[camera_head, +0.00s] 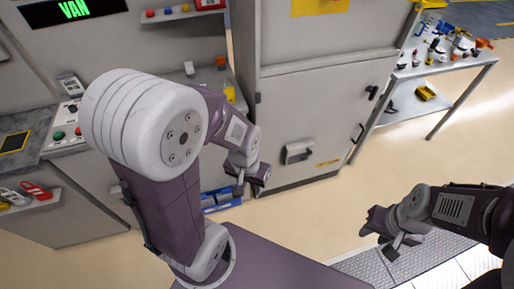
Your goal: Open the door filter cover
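A small light-grey box-like cover (298,152) with a dark recess sits low on the grey cabinet door (325,110); it looks like the door filter cover and appears closed against the door. My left gripper (252,185) is in front of the cabinet, a little left of and below the cover in the picture. It looks open and empty and does not appear to touch the cover. My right gripper (381,238) is further right and lower, over the floor and clear of the door. Its fingers look apart, with nothing between them.
A yellow label (328,163) is beside the cover, and dark latches (372,92) line the door's right edge. A blue item (221,199) lies near the cabinet's left foot. A workbench with tools (440,60) stands at the right. Floor before the door's right side is clear.

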